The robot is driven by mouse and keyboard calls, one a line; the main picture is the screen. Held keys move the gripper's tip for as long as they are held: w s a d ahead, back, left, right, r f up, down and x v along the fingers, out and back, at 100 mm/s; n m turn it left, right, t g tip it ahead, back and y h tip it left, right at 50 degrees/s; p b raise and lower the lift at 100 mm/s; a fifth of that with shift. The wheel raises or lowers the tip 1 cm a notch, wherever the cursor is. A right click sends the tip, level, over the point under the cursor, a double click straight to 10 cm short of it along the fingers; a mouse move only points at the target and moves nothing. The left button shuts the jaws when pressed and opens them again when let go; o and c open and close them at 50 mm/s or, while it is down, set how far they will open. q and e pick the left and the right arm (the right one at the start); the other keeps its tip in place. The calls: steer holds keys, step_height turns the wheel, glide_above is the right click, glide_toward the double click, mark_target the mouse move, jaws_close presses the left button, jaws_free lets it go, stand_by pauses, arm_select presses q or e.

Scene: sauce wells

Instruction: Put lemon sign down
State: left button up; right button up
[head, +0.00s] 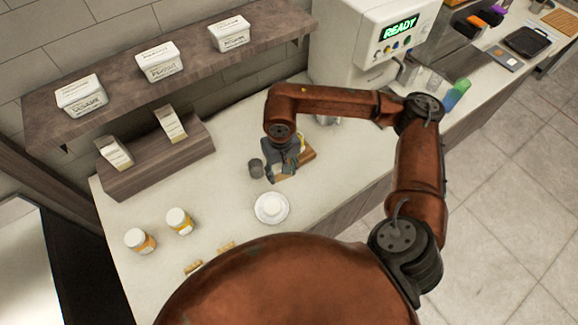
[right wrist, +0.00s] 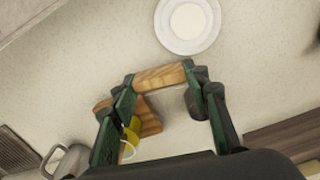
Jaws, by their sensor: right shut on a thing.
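My right gripper (head: 281,172) is above the counter, behind the white dish on a saucer (head: 271,208). In the right wrist view its fingers (right wrist: 161,80) are shut on a small wooden bar, which I take to be the lemon sign (right wrist: 160,77). The bar lies crosswise between the fingertips, and no lettering shows on it. I cannot tell whether it touches the counter. A wooden board (right wrist: 150,120) with a yellow item (right wrist: 133,129) shows beyond the left finger. My left gripper is not in view.
Two small wooden signs (head: 193,266) (head: 226,247) lie at the counter's front. A shelf with labelled tubs (head: 160,62) hangs behind. Bare counter lies left of the saucer.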

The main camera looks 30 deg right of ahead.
steer(key=shift+m, duration=0.5)
steer(key=shift+s+r+m+p, duration=0.15)
steer(key=shift+m+p, duration=0.25)
steer(key=shift+m, duration=0.3)
steer(key=s+d+r+m+p, duration=0.1)
steer(key=s+m+p, duration=0.45)
steer(key=m, duration=1.25)
steer(key=m+p, duration=0.6)
steer(key=m, duration=0.8)
glide_above(314, 178)
steer(key=f, duration=0.7)
steer(key=shift+s+a+f, duration=0.25)
steer(key=shift+s+a, duration=0.1)
steer(key=shift+w+d+f, duration=0.25)
steer(key=shift+d+f, duration=0.1)
steer(key=shift+f, duration=0.15)
step_height(314, 178, down, 3)
steer(key=shift+r+p, duration=0.1)
steer(key=shift+p, duration=0.9)
steer(key=shift+f, duration=0.25)
